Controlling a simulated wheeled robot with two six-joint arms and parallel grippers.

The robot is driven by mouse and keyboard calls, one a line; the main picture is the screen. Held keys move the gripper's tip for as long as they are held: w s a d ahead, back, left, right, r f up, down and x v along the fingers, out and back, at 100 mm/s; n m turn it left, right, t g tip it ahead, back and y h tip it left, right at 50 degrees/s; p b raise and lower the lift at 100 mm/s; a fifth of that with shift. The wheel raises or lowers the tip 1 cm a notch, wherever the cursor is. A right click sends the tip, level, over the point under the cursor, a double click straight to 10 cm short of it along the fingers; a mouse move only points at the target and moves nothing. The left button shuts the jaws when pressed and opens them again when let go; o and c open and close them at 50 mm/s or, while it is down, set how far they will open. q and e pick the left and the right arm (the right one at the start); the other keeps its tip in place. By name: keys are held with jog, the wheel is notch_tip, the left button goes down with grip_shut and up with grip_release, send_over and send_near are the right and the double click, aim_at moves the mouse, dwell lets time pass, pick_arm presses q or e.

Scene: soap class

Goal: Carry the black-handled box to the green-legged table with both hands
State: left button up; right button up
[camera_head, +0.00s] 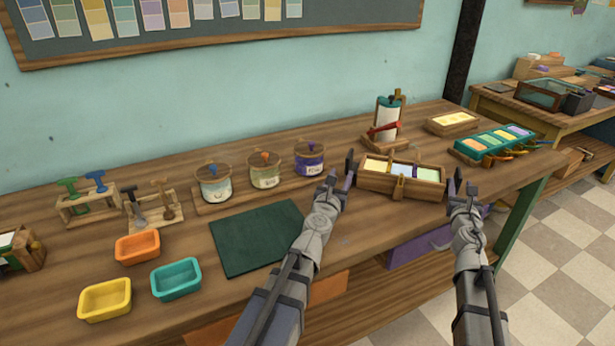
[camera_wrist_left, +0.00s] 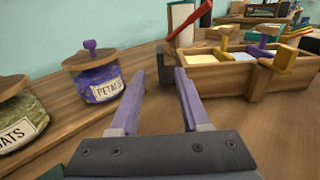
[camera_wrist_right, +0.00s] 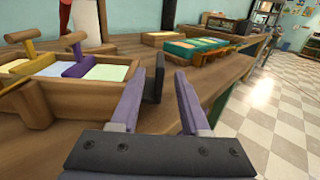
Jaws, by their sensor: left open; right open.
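A green leg (camera_head: 519,215) shows under this table's right end. The left black handle (camera_wrist_left: 165,68) appears between the open fingertips of my left gripper (camera_wrist_left: 158,72). The right black handle (camera_wrist_right: 153,80) appears between the open fingertips of my right gripper (camera_wrist_right: 158,73). Both grippers are empty; I cannot tell whether fingers touch the handles.
Three lidded jars (camera_head: 265,170) stand left of the box. A green mat (camera_head: 245,240) lies left. Another table (camera_head: 540,118) stands back right, beyond checkered floor (camera_head: 560,275).

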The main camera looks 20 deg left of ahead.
jog(key=s, duration=0.6)
pick_arm(q)
jog(key=shift+r, duration=0.1)
pick_arm(e)
jog(key=shift+r, duration=0.1)
pick_arm(q)
notch_tip(320, 180, up, 8)
jog(key=p, duration=0.8)
pick_arm(e)
notch_tip(320, 180, up, 8)
pick_arm(q)
jog(key=shift+f, duration=0.2)
pick_arm(e)
jog(key=shift+s, duration=0.1)
